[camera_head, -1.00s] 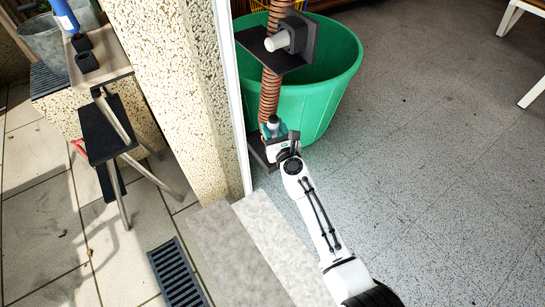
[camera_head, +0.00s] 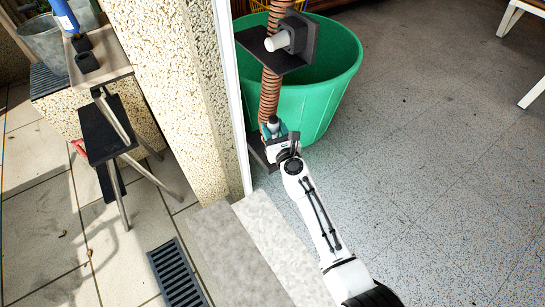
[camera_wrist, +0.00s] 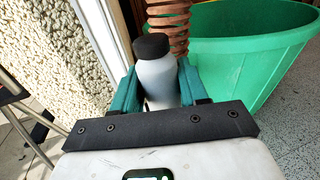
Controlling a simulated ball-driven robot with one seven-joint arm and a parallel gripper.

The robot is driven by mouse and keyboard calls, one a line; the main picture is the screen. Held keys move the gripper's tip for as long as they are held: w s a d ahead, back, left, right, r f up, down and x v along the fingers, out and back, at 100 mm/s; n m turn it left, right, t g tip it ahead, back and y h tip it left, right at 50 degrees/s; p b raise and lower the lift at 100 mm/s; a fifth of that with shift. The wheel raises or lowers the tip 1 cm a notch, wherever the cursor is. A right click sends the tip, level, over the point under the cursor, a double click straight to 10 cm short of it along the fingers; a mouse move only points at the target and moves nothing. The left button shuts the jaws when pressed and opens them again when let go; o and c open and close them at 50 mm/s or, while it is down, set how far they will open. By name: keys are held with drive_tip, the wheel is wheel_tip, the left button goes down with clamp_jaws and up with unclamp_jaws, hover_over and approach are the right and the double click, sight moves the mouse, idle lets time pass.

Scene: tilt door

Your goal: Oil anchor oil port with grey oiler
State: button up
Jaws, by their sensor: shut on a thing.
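The grey oiler (camera_wrist: 157,80) is a grey bottle with a black cap. In the wrist view it stands upright between the two green fingers of my gripper (camera_wrist: 160,92), which is shut on it. In the head view my gripper (camera_head: 273,130) is low beside the copper-brown coil spring (camera_head: 269,92). The spring (camera_wrist: 171,18) also rises just behind the bottle in the wrist view. A dark plate (camera_head: 257,151) shows partly behind my gripper at the spring's lower end. A dark bracket with a light cylinder (camera_head: 280,41) is at the upper part. I cannot make out the anchor's oil port.
A large green tub (camera_head: 330,85) stands right behind the spring. A pebbled wall (camera_head: 165,80) and white door frame (camera_head: 230,95) are close on the left. A step (camera_head: 240,245) lies below. A stand with a tray (camera_head: 105,62) is far left.

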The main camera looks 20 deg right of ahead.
sight(274, 118)
drive_tip(key=shift+f+b, duration=0.4)
drive_tip(key=shift+f, duration=0.15)
idle(0.6)
drive_tip(key=shift+r, duration=0.15)
wheel_tip(274, 118, up, 7)
drive_tip(key=p, duration=0.7)
idle(0.4)
